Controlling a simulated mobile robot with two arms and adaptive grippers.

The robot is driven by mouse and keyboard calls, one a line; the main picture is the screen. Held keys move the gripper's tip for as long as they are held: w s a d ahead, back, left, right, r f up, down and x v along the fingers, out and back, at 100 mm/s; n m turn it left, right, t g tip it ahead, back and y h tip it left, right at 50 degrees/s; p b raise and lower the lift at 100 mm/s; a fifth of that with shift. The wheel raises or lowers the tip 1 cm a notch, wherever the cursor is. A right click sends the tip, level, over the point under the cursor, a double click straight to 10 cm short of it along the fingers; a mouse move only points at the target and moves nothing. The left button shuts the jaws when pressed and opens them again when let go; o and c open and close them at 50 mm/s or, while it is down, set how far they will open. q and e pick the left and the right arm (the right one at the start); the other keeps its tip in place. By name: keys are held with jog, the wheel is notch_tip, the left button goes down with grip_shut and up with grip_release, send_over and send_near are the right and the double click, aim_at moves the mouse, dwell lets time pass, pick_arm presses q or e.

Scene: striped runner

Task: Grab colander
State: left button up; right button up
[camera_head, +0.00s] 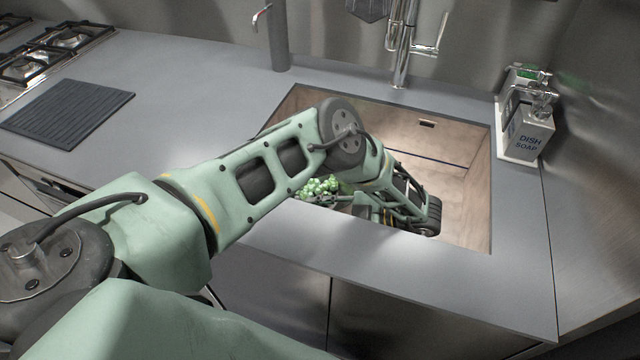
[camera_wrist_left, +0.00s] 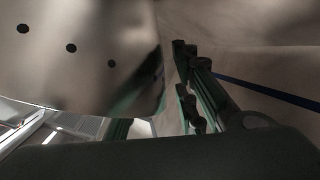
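The colander (camera_wrist_left: 85,75) fills the left of the left wrist view as a shiny metal wall with a few dark holes. In the head view it is mostly hidden by the sink's front edge and my arm. Green grapes (camera_head: 320,186) show there inside the sink. My left arm reaches over the counter and down into the sink (camera_head: 465,190). My left gripper (camera_wrist_left: 187,85) has its dark fingertips close to the right edge of the colander wall. Whether they touch or grip it is unclear. My right gripper is not in view.
The tall tap (camera_head: 400,50) stands behind the sink. A dish soap dispenser (camera_head: 530,130) stands on a tray to the right. A dark ribbed mat (camera_head: 68,108) lies on the left counter, near the stove burners (camera_head: 50,48). The sink's right side is empty.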

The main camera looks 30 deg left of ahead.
pick_arm(q)
jog(key=shift+s+a+f, duration=0.1)
jog(key=shift+s+a, duration=0.05)
jog(key=shift+a, duration=0.2)
jog(key=shift+c, duration=0.4)
grip_shut()
